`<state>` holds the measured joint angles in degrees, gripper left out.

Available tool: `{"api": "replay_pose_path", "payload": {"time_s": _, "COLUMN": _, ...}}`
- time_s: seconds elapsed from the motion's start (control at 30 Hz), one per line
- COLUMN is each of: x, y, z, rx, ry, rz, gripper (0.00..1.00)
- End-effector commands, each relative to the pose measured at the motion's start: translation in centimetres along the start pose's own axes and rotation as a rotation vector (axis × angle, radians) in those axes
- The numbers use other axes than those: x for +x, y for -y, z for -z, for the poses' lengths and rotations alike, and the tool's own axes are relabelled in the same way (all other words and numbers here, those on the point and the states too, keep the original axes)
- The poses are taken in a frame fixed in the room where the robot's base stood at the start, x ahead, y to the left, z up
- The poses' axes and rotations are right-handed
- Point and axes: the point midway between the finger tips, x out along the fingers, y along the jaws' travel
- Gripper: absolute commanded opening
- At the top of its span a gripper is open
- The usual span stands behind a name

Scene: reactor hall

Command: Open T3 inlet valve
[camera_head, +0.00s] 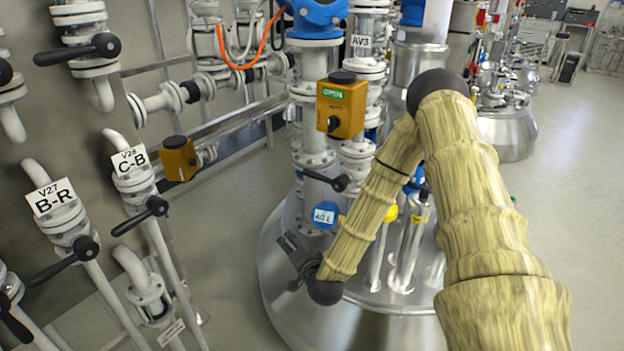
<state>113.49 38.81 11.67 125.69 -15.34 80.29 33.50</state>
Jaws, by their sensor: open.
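No label reading T3 is legible, so I cannot tell for certain which valve is the T3 inlet valve. A hand valve with a black lever (327,180) sits on the white pipe above the steel vessel (272,262). The lever slants down to the right. My gripper (287,264) is at the end of my yellow-sleeved arm, at the left side of the vessel's top. It is small and dark in view, open, below and left of that lever and apart from it. Nothing shows between its fingers.
A yellow actuator box (342,106) marked OPEN is above the lever. Valves labelled V28 C-B (131,160) and V27 B-R (50,198) stand at the left with black levers. Upright steel tubes (408,250) rise from the vessel. Clear floor (575,180) lies at the right.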

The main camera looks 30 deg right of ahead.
Motion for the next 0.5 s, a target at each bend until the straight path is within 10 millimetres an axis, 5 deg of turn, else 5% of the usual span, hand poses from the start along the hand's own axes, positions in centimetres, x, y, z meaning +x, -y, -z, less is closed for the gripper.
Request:
{"api": "replay_pose_path", "payload": {"time_s": 0.23, "x": 2.3, "y": 3.8, "z": 10.3, "rx": 0.233, "ry": -0.261, "rz": 0.202, "gripper": 0.42}}
{"api": "replay_pose_path", "payload": {"time_s": 0.5, "x": 2.4, "y": 5.3, "z": 15.3, "rx": 0.334, "ry": -0.374, "rz": 0.304, "gripper": 0.42}}
